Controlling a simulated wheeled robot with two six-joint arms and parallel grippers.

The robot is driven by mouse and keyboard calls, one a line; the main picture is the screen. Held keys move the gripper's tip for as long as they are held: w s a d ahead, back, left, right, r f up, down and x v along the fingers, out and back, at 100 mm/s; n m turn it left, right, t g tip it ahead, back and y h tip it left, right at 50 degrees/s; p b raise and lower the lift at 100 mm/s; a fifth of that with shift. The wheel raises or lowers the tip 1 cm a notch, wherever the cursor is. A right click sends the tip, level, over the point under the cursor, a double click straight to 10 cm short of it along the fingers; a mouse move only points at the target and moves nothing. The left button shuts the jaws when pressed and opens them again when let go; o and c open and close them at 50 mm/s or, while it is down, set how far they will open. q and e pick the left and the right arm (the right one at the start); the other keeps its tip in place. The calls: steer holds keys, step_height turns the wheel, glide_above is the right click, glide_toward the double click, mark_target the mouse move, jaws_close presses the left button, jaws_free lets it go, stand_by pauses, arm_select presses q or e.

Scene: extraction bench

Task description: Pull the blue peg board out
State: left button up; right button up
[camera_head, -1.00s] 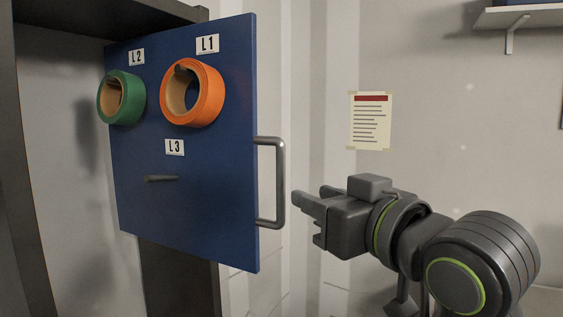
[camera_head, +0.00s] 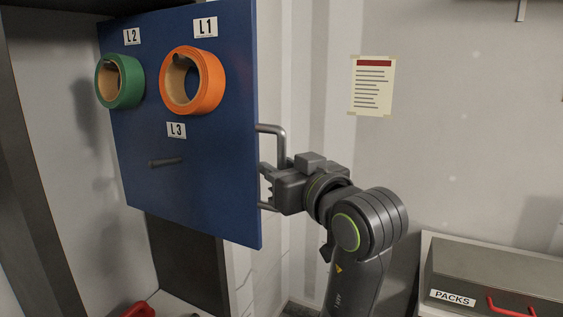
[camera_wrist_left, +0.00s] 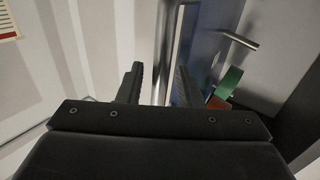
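The blue peg board (camera_head: 215,185) stands upright at the left of the head view, with a grey bar handle (camera_head: 282,145) on its right edge. It carries a green ring (camera_head: 137,82) under label L2 and an orange ring (camera_head: 212,85) under L1. The peg (camera_head: 166,162) under L3 is bare. My left gripper (camera_head: 265,182) is at the handle and hides part of its bar. In the left wrist view, the fingers (camera_wrist_left: 158,88) are apart, with the handle bar (camera_wrist_left: 167,45) between them. I cannot tell whether they touch it. My right gripper is out of view.
A dark cabinet frame (camera_head: 38,190) stands left of the board. A grey box labelled PACKS (camera_head: 500,268) with a red handle sits at the lower right. A paper notice (camera_head: 372,88) hangs on the wall. A red object (camera_head: 138,310) shows at the bottom edge.

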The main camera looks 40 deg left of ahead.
arm_select(q)
steer(key=shift+c, duration=0.3)
jaws_close()
steer(key=shift+w, duration=0.1)
